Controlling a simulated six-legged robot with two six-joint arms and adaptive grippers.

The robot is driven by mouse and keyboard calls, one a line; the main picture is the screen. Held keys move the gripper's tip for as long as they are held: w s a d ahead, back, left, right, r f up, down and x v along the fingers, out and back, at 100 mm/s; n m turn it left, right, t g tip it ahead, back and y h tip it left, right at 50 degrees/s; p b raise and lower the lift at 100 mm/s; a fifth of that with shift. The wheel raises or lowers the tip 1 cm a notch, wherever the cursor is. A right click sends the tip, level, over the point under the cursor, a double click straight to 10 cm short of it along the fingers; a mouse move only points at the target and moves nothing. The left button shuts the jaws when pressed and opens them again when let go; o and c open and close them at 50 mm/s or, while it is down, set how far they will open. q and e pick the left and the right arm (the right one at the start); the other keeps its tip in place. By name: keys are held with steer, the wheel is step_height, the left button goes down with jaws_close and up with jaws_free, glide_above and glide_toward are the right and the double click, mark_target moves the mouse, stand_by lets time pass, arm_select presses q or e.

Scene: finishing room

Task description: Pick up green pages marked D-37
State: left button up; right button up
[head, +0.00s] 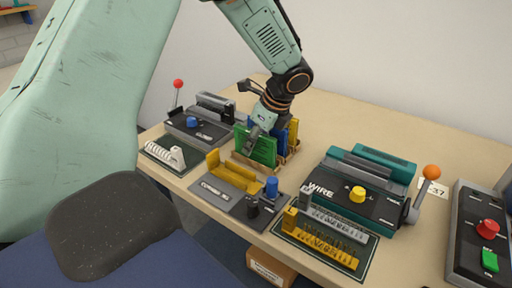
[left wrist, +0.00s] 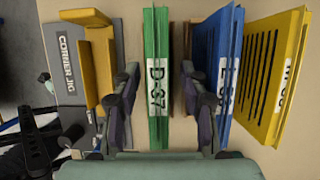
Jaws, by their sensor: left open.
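The green pages marked D-37 (left wrist: 156,50) stand upright on edge in the left wrist view, with a white label on the spine. They also show in the head view (head: 262,150), at the front of the rack of colored pages. My left gripper (head: 264,128) is over them from above. In the left wrist view my left gripper (left wrist: 160,108) is open, with one finger on each side of the green spine and a gap visible on both sides. My right gripper is out of view.
Blue pages (left wrist: 222,70) and yellow pages (left wrist: 268,75) stand right of the green ones, the blue close to a finger. A corner jig (left wrist: 70,60) lies left. The WIRE machine (head: 345,190) stands right in the head view. Some bare table lies behind the machines.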

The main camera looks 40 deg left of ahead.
arm_select(q)
steer(key=shift+s+a, duration=0.15)
steer(key=shift+s, duration=0.1)
steer(key=shift+f, duration=0.1)
steer(key=shift+w+f, duration=0.1)
steer(key=shift+w, duration=0.15)
steer(key=shift+s, duration=0.1)
steer(key=shift+c, duration=0.7)
jaws_close()
